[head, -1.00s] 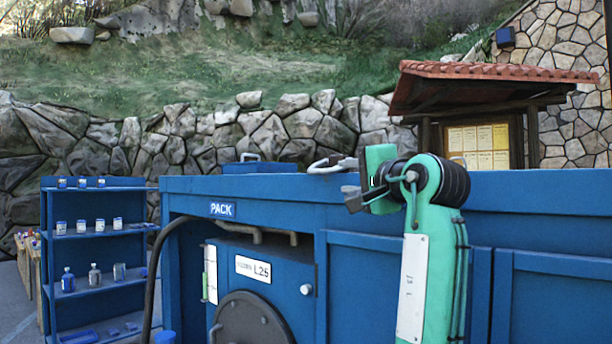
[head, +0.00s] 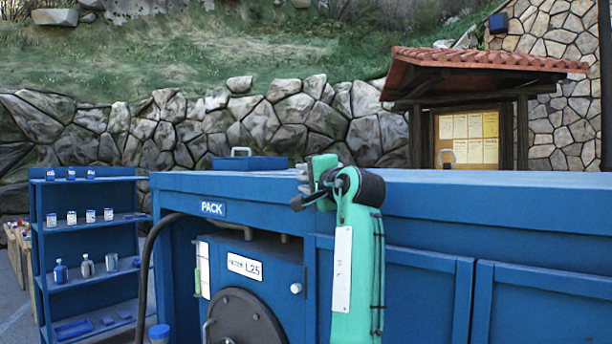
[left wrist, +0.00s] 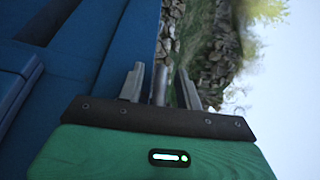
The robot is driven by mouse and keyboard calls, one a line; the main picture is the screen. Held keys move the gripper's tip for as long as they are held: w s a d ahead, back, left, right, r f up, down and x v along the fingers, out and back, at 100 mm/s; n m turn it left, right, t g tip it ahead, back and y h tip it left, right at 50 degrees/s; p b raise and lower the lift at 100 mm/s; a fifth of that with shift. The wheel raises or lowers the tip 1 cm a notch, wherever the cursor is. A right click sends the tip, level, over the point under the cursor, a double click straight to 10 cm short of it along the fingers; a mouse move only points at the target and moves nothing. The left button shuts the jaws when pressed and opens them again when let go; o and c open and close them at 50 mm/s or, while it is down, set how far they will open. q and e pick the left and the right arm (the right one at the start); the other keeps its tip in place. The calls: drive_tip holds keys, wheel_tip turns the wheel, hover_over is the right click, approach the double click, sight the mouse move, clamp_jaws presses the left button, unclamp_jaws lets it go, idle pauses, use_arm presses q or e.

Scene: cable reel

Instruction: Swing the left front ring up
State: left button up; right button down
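My left gripper (head: 304,173) is at the top front edge of the blue cabinet (head: 520,225) marked PACK in the head view. Its green arm rises in front of the cabinet face. In the left wrist view its two grey fingers (left wrist: 160,74) stand apart. A grey rod-like piece (left wrist: 160,88) shows between them, with gaps on both sides; I cannot tell whether it is part of the ring. The left front ring is not clearly seen in the head view, where the gripper may hide it. My right gripper is not in view.
A blue case (head: 249,163) with a handle lies on the cabinet top, left of the gripper. A dark round reel cover (head: 243,318) and a black hose (head: 148,265) are at the cabinet front. Blue shelves (head: 92,183) with bottles stand at the left.

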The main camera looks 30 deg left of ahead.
use_arm(q)
clamp_jaws()
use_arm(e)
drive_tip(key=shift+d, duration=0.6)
